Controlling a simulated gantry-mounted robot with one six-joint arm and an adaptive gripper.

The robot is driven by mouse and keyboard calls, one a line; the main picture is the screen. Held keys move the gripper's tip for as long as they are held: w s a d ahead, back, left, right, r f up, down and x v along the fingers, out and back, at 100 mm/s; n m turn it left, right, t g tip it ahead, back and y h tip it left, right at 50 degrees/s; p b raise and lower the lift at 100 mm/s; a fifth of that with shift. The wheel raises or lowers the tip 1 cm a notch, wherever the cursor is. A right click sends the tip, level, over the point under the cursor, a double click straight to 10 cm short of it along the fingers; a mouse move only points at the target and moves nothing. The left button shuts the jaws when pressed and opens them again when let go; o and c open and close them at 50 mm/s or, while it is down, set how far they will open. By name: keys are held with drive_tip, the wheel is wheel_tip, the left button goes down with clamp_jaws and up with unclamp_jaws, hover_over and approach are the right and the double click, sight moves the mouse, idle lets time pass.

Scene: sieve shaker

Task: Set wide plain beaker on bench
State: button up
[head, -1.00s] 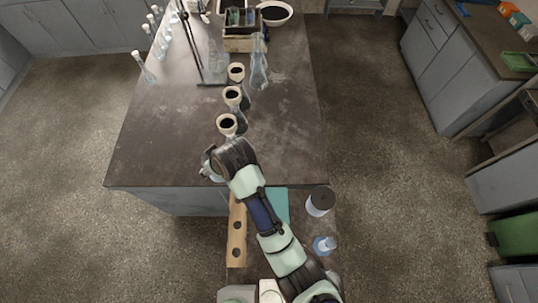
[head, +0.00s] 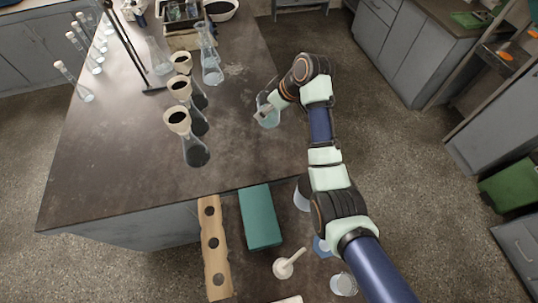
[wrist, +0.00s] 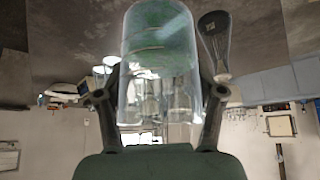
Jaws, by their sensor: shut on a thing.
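The wide plain beaker (head: 269,121) is clear glass and sits in my gripper (head: 266,111) at the right side of the dark bench (head: 115,160). In the wrist view the beaker (wrist: 160,45) fills the space between the two fingers of my gripper (wrist: 160,95), which press on its sides. In the head view it appears over the bench top, near the right edge. I cannot tell whether its base touches the bench.
Several flasks with funnels (head: 178,118) stand in a row to the left. A tall flask (head: 209,60) and a stand (head: 150,87) are behind. A teal box (head: 260,218) and a board with holes (head: 213,245) lie at the front. Bare bench surrounds the beaker.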

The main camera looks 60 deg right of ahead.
wheel_tip(320, 180, down, 20)
drive_tip(key=b, duration=0.4)
drive_tip(key=shift+a, duration=0.1)
drive_tip(key=o, duration=1.8)
drive_tip(key=p+v, duration=0.3)
drive_tip(key=v, duration=0.9)
